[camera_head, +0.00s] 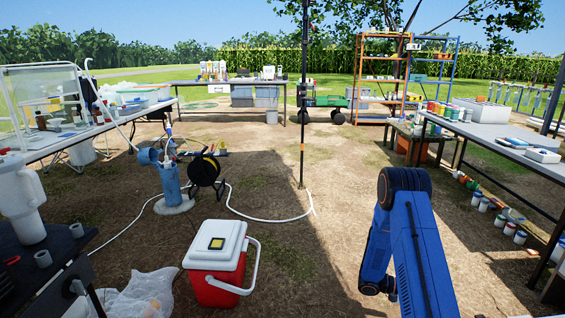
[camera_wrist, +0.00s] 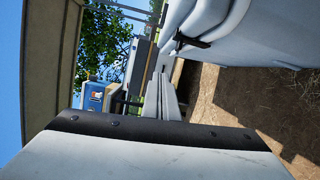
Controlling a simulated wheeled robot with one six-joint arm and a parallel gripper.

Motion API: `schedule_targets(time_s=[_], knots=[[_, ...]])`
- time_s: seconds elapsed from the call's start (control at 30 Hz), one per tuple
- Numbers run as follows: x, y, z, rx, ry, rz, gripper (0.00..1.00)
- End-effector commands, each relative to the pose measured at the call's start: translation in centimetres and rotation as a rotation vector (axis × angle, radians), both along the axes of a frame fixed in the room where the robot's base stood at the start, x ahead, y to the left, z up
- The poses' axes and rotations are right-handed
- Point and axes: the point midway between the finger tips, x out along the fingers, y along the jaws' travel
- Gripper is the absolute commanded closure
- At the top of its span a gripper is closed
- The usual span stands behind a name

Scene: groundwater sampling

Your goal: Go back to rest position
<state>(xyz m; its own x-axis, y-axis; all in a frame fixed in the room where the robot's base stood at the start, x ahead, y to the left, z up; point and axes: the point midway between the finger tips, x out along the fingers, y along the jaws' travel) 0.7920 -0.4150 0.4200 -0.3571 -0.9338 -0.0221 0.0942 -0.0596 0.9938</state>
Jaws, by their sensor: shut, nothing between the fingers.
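My gripper (camera_wrist: 161,80) shows in the wrist view as two pale fingers close together, with nothing seen between them. A dark band and a pale housing fill the bottom of that view. In the head view my blue arm is folded at the lower right, and its gripper end is not clearly visible there.
A red cooler with white lid (camera_head: 216,264) stands on the ground left of my arm. A blue well pipe (camera_head: 170,183) and black reel (camera_head: 205,171) stand behind it. White hose crosses the dirt. Tables line both sides. In the wrist view, pale bins (camera_wrist: 235,35) are close.

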Motion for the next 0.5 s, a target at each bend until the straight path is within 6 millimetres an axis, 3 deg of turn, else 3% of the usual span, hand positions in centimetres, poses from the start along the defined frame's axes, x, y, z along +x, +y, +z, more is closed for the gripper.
schedule_targets(time_s=[0.1, 0.5], knots=[[-0.8, 1.0, 3.5, 0.048, -0.018, -0.043, 1.0], [-4.7, 5.0, 12.8, 0.248, -0.08, -0.15, 1.0]])
